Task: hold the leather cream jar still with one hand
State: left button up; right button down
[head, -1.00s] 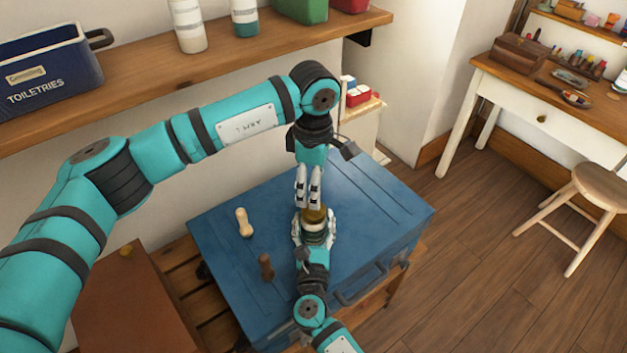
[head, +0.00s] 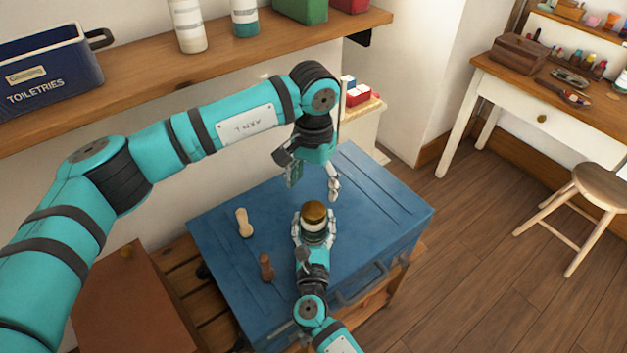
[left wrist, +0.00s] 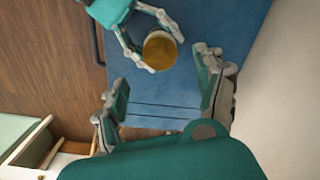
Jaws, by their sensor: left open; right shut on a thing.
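The leather cream jar (head: 314,222) stands upright on the blue chest, with a brownish-gold lid and a pale body. My right gripper (head: 314,240) is shut around the jar's body from the near side; its fingers hide part of the jar. In the left wrist view, the jar's round lid (left wrist: 160,50) shows from above, with the right gripper's fingers (left wrist: 150,42) beside it. My left gripper (head: 313,182) is open and empty, above and behind the jar, apart from it. Its spread fingers also show in the left wrist view (left wrist: 165,92).
The blue chest (head: 375,200) has free room to the right. A pale wooden piece (head: 244,222) and a brown one (head: 266,267) stand left of the jar. A wall shelf (head: 130,82) with a toiletries bin (head: 45,70) and bottles is above. A stool (head: 600,188) is at right.

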aim_at(314, 209)
pick_arm(q)
jog(key=shift+f, duration=4)
jog(key=shift+c, duration=0.3)
